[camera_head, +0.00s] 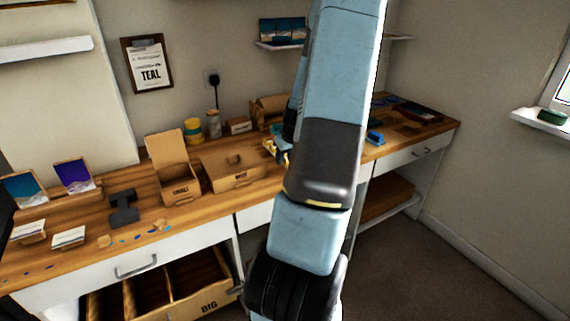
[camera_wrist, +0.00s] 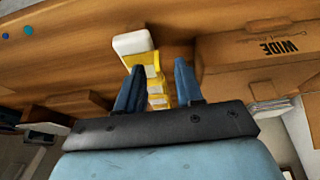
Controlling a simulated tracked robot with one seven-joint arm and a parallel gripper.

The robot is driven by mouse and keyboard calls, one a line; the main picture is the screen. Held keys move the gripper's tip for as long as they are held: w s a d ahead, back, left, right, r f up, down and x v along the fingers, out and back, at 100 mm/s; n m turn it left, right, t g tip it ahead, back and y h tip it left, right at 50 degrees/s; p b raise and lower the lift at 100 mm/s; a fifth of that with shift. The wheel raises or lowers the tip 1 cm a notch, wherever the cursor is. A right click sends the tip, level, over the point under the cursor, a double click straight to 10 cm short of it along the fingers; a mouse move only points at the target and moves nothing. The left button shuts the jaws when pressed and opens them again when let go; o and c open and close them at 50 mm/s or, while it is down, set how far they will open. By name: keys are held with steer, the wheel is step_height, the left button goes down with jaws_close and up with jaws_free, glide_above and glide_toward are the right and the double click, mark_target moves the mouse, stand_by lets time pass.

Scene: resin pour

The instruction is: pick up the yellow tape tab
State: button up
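Yellow tape, seen as a yellow and white strip (camera_wrist: 155,88) joined to a white block (camera_wrist: 132,42), lies at the counter in the wrist view. I cannot tell one single tab apart in it. My gripper (camera_wrist: 159,66) is open, with its two dark blue fingers apart on either side of the strip. The strip's lower end is hidden behind the gripper's dark body. I cannot tell whether the fingers touch it. In the head view a small yellow patch (camera_head: 283,157) shows beside my arm, right of the WIDE box; my arm hides most of that spot.
The WIDE box (camera_head: 235,175) stands close by; it also shows upside down in the wrist view (camera_wrist: 255,45). An open-lidded box (camera_head: 178,190), a yellow-and-green jar (camera_head: 193,131) and a dark stand (camera_head: 124,208) are further left. Bare wood (camera_wrist: 70,60) shows beside the tape.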

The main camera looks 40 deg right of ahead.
steer(key=shift+c, duration=0.5)
jaws_close()
